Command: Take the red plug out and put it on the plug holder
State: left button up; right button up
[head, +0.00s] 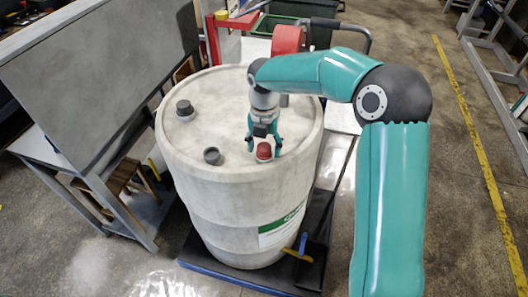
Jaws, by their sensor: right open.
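A red plug (264,151) sits on the top of a large pale drum (230,200), close to its front right edge. My right gripper (265,147) is directly over the plug, pointing down. Its fingers are open, one on each side of the plug; whether they touch it cannot be told. My left gripper is out of view. I cannot make out for sure which thing is the plug holder.
A dark cap (185,108) and a grey fitting (212,156) stand up from the drum top. The drum stands on a dark blue pallet base (225,276). A large grey panel (95,70) is at left. Floor with a yellow line (480,165) lies open at right.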

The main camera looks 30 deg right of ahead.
jog(key=m, duration=0.6)
jog(key=m+b, duration=0.1)
jog(key=m, duration=0.5)
grip_shut()
jog(key=n+p, duration=0.1)
jog(key=n, duration=0.2)
jog(key=shift+r+p, duration=0.15)
jog(key=shift+p, duration=0.15)
jog(key=shift+n, duration=1)
jog(key=n, duration=0.3)
jog(key=shift+n, duration=1)
